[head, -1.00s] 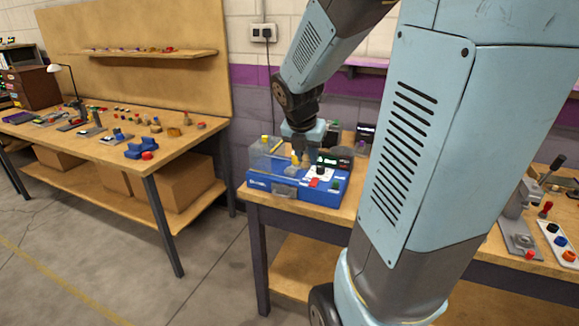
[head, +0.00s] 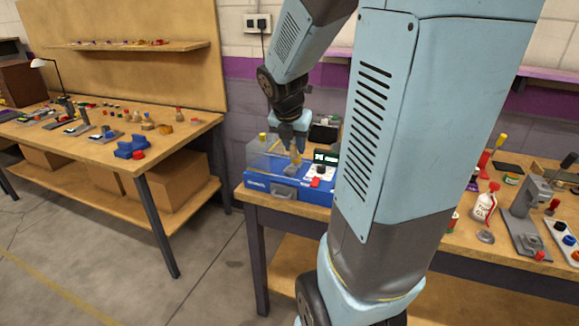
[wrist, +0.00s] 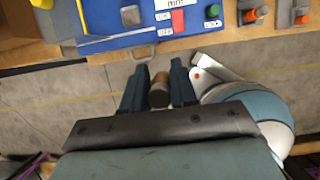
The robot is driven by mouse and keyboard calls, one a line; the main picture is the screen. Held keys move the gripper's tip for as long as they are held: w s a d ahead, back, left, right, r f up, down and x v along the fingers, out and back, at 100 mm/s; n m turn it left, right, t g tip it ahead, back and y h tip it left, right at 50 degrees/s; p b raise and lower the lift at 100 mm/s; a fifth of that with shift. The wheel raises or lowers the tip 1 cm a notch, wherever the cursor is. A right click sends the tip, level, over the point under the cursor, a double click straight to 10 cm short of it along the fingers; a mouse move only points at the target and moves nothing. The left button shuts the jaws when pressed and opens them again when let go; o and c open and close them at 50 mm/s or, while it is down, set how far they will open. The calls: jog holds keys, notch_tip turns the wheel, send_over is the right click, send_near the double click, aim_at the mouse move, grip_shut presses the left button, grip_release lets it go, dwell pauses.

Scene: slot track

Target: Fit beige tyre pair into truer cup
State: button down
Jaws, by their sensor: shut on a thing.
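My gripper (head: 294,148) points down over the blue truer (head: 268,184) on the near bench. In the wrist view my gripper (wrist: 158,88) is shut on a small beige and brown round piece, the beige tyre pair (wrist: 160,77), between its two dark fingers. In the head view a small beige patch shows at the fingertips. The truer has a clear cover (head: 262,156) at its left. The blue body (wrist: 110,38) also shows along the top of the wrist view, with a grey square part (wrist: 130,15). I cannot make out the cup clearly, nor whether the tyre pair touches the truer.
The truer has a red button (head: 316,182) and a dark screen (head: 326,157) on its right. A second bench (head: 110,155) with many small parts stands at left.

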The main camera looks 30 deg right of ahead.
jog(key=w+d+f, duration=0.2)
jog(key=w+f, duration=0.1)
jog(key=w+d+f, duration=0.1)
jog(key=w+f, duration=0.1)
jog(key=w, duration=0.2)
jog(key=w+d+f, duration=0.2)
jog(key=w+f, duration=0.1)
jog(key=shift+w+d+f, duration=0.3)
jog(key=shift+w+f, duration=0.2)
jog(key=shift+f, duration=0.1)
notch_tip(320, 180, down, 3)
jog(key=shift+w+d+f, duration=0.15)
jog(key=shift+f, duration=0.05)
